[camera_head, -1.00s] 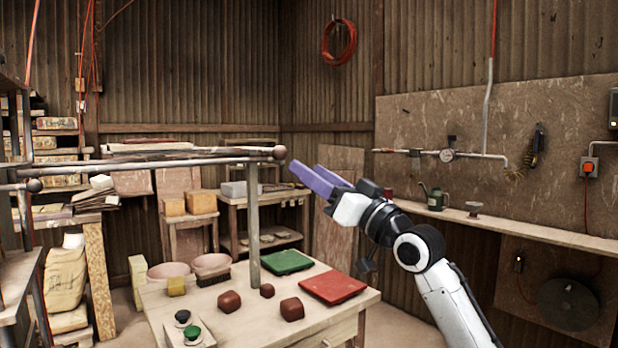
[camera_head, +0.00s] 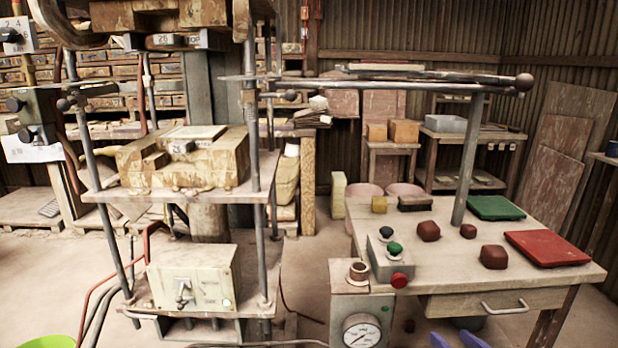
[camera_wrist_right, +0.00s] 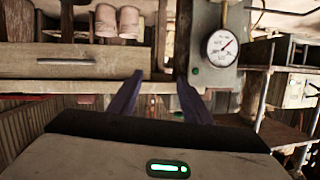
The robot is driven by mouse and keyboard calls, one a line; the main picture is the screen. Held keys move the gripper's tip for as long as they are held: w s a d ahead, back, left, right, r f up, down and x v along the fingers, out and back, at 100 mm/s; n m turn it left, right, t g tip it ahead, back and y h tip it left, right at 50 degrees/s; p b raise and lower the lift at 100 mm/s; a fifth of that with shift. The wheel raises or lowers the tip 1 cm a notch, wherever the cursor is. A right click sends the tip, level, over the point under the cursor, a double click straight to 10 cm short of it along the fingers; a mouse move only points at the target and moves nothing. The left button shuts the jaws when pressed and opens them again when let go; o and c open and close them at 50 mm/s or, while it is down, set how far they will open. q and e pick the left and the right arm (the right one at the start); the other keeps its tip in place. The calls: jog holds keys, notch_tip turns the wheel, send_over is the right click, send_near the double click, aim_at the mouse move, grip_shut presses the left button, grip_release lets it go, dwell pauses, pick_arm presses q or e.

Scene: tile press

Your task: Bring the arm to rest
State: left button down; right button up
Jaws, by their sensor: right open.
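My right gripper (camera_head: 457,341) shows only as two purple fingertips at the bottom edge of the head view, low in front of the wooden table (camera_head: 440,282). In the right wrist view its purple fingers (camera_wrist_right: 158,97) are spread apart, with nothing between them. They point toward the table's drawer front (camera_wrist_right: 95,64) and the pressure gauge (camera_wrist_right: 222,47). The rest of my right arm is hidden below the head view. My left gripper is in neither view.
The press (camera_head: 170,195) stands at the left, with a control box (camera_head: 190,283) on its lower shelf. The table holds red clay lumps (camera_head: 494,257), a green tile (camera_head: 495,207), a red tile (camera_head: 548,248) and a button box (camera_head: 390,262). A long handle bar (camera_head: 400,84) crosses above.

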jog(key=s+a+f+g, duration=0.2)
jog(key=s+a+f, duration=0.2)
jog(key=s+f, duration=0.3)
jog(key=s+a+f+n+g, duration=0.1)
jog(key=s+a+f+g, duration=0.1)
jog(key=s+a+f, duration=0.2)
jog(key=s+a+f+g, duration=0.2)
jog(key=s+a+f, duration=0.2)
jog(key=s+f, duration=0.6)
jog(key=s, duration=0.5)
jog(key=shift+a+f, duration=0.3)
jog(key=shift+a, duration=0.05)
jog(key=shift+w, duration=0.1)
